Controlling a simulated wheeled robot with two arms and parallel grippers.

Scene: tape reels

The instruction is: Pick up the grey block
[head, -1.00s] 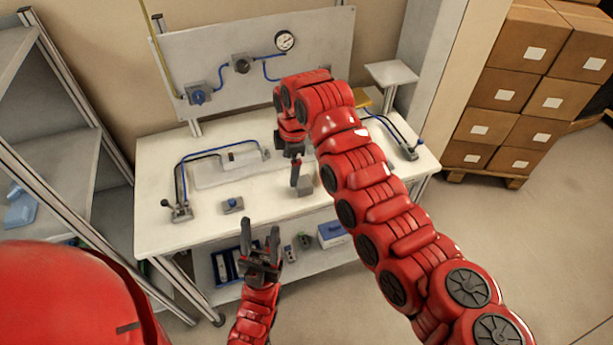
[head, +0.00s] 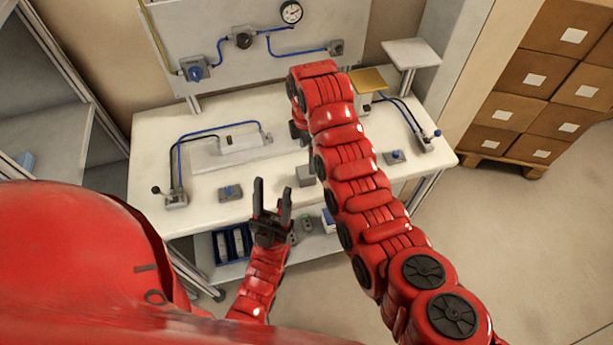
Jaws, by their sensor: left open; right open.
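The grey block (head: 305,176) is a small cube standing on the white table (head: 235,187) near its front edge, left of my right arm. My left gripper (head: 272,186) is open and empty, with its fingers pointing up in the picture. It is in front of the table, left of and below the block in the picture, apart from it. My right gripper (head: 299,133) is over the table behind the block and apart from it. My own red arm hides most of it, so its fingers barely show.
A grey fixture with a blue knob (head: 231,192) stands left of the block; another (head: 395,157) is right of my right arm. A lever box (head: 176,198) is at the table's left. A gauge panel (head: 262,68) stands behind. A shelf below holds a blue bin (head: 233,243).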

